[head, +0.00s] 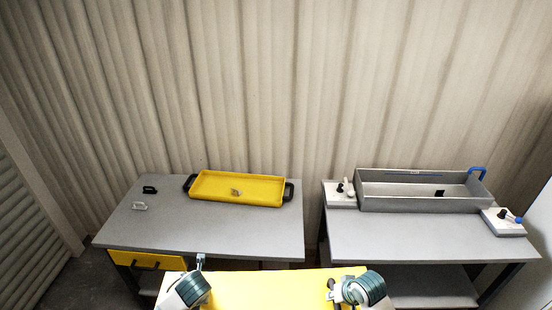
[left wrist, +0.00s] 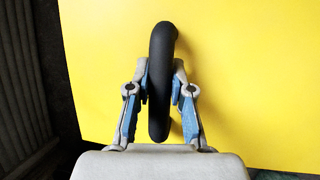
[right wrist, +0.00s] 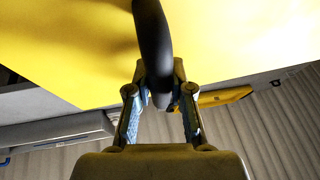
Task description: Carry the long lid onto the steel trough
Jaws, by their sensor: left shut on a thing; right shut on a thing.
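The long yellow lid (head: 265,288) is at the bottom of the head view, held in front of me between my two arms. My left gripper (head: 200,263) is shut on its black handle, which stands between the fingers in the left wrist view (left wrist: 160,60). My right gripper (head: 335,290) is shut on the other black handle, seen in the right wrist view (right wrist: 152,40). The steel trough (head: 420,205) is on the right table, with its top open. A small dark piece shows inside it. The lid's near part is cut off by the frame.
A yellow tray (head: 240,202) with black handles is on the left table (head: 200,238), near two small handle-like pieces. White boxes with knobs stand left (head: 340,197) and right (head: 503,226) of the trough. The right table (head: 400,240) is bare in front. A gap separates the tables.

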